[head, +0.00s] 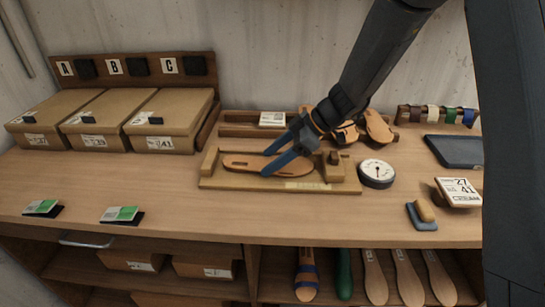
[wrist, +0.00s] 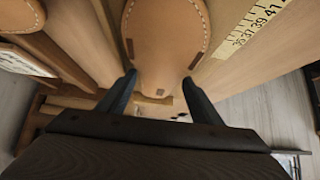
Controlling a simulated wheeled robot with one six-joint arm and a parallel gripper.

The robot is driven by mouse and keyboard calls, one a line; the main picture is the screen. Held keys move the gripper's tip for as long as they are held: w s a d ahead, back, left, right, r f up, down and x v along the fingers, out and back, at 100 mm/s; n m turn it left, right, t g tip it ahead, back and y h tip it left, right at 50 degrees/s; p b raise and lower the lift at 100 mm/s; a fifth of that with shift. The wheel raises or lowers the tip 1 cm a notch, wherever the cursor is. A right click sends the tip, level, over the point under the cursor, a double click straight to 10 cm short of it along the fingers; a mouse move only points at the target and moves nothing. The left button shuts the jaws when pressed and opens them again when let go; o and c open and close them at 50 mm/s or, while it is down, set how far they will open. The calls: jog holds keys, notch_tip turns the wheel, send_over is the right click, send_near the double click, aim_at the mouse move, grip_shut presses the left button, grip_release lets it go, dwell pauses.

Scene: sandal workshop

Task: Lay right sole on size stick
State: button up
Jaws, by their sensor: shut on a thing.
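The size stick (head: 222,183) is a wooden board on the bench, with an upright end at the left, a block at the right and a pale number scale, which also shows in the wrist view (wrist: 250,25). A tan stitched sole (head: 240,162) lies flat along it, between its ends. My gripper (head: 264,163) is shut on this sole, one blue finger on each side, as the wrist view shows the sole (wrist: 166,40) between the fingers (wrist: 160,82). I cannot tell whether the sole touches the board or hovers just above it.
A round dial (head: 377,173) stands close right of the size stick. Behind are a wooden tray (head: 235,130) and more sandal pieces (head: 378,127). Boxes (head: 170,118) stand at the left, and a blue-grey pad (head: 453,150) lies at the right. The bench's front left is mostly clear.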

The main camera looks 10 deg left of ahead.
jog(key=o, duration=0.9)
jog(key=shift+c, duration=0.2)
jog(key=b+v, duration=0.4)
jog(key=v, duration=0.8)
